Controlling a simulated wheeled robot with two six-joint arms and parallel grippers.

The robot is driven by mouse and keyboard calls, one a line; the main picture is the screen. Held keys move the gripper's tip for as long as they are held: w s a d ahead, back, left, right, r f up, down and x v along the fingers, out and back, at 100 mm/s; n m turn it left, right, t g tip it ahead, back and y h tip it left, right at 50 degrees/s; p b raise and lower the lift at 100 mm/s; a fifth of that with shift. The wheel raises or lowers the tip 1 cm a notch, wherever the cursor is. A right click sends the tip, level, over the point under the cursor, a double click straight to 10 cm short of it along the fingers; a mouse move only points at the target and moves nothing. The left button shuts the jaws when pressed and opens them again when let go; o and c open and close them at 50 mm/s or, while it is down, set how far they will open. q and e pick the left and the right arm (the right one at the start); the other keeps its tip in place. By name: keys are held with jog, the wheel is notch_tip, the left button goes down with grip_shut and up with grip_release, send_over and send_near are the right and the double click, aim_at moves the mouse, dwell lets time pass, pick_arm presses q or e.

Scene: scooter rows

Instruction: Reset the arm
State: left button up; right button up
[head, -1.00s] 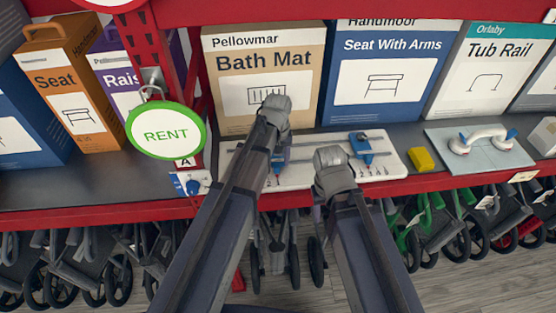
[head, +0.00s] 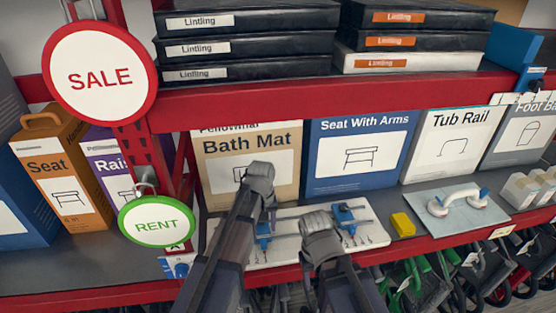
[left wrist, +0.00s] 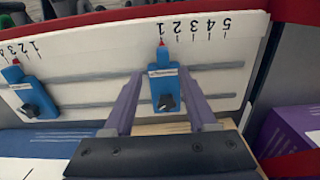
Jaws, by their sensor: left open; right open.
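My left gripper (head: 258,182) is raised in front of the tan Bath Mat box in the head view. Its fingers are hidden there. In the left wrist view its two fingers (left wrist: 160,78) are apart, with a blue slider (left wrist: 165,90) seen between them; I cannot tell whether they touch it. My right gripper (head: 319,226) is in front of the white board (head: 290,252), its fingertips hidden. The board has two grey rails and blue sliders; another slider (left wrist: 33,97) shows at left in the wrist view. The near slider's red tip lies by the mark 1.
The grey shelf has a red front edge (head: 410,245). A yellow block (head: 402,224) and a pale panel with a handle (head: 455,202) lie right of the board. Boxes stand behind. A red upper shelf (head: 330,104) and hanging SALE (head: 98,76) and RENT (head: 157,221) signs are close.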

pick_arm(q)
jog(key=s+d+f+m+b, duration=0.1)
jog(key=s+f+m+b, duration=0.1)
jog(key=s+f+b, duration=0.3)
jog(key=s+d+f+m+b, duration=0.2)
jog(key=s+f+b, duration=0.4)
jog(key=f+b, duration=0.1)
jog(key=s+d+f+m+y+b, duration=0.1)
jog(key=s+f+m+b, duration=0.1)
jog(key=s+f+b, duration=0.3)
jog(key=shift+s+d+f+m+b, duration=0.2)
jog(key=shift+f+m+b, duration=0.1)
jog(key=shift+f+b, duration=0.4)
jog(key=shift+s+f, duration=0.1)
jog(key=shift+s, duration=0.25)
jog(key=shift+o, duration=0.4)
